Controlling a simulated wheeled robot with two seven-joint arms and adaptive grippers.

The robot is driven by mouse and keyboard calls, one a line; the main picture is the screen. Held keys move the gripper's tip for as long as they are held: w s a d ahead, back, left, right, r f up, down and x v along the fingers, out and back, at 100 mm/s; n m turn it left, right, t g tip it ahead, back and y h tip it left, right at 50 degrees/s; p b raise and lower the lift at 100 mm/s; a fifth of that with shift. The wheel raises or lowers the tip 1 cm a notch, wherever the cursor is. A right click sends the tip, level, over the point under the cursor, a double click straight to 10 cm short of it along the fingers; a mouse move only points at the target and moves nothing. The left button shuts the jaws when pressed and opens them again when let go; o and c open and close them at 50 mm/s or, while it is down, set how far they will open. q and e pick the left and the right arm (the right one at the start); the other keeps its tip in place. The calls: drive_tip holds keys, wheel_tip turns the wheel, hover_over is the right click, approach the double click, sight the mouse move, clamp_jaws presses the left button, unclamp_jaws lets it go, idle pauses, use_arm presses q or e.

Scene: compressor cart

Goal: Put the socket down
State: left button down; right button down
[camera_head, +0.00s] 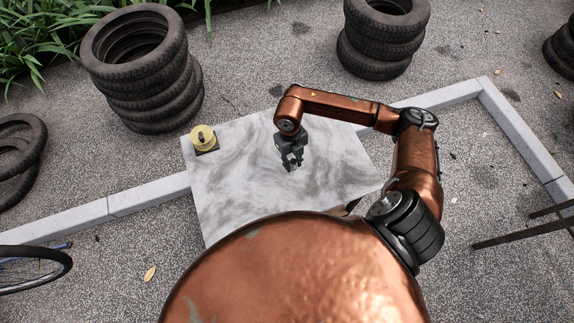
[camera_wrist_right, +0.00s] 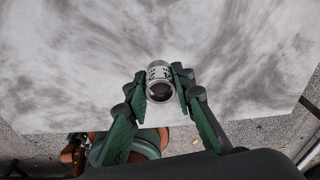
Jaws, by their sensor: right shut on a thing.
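The socket (camera_wrist_right: 159,76) is a short silver metal cylinder with dark markings and a dark open end, in the middle of the right wrist view. My right gripper (camera_head: 291,165) is shut on it, with one green finger on each side. The gripper points down over the grey marbled tabletop (camera_head: 235,190). I cannot tell whether the socket touches the top or hangs above it. In the head view the socket is not clearly visible at the gripper's tips. My left gripper is not in view.
A yellow round object (camera_head: 203,137) on a dark square base stands at the table's far left corner. Stacks of tyres (camera_head: 145,70) (camera_head: 375,50) stand on the ground beyond. The tabletop around the gripper is clear. A pale kerb (camera_head: 140,198) runs behind the table.

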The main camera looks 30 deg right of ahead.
drive_tip(key=shift+w+a+f, duration=0.2)
drive_tip(key=shift+w+f, duration=0.8)
drive_tip(key=shift+f, duration=0.2)
drive_tip(key=shift+w+f+b, duration=0.15)
drive_tip(key=shift+f+b, duration=0.4)
drive_tip(key=shift+f, duration=1.1)
drive_tip(key=shift+f, duration=0.1)
drive_tip(key=c, duration=1.7)
unclamp_jaws()
drive_tip(key=shift+o, duration=0.2)
wheel_tip(320, 180, up, 12)
drive_tip(key=w+p, duration=0.1)
drive_tip(key=p, duration=0.1)
drive_tip(key=shift+w, duration=0.2)
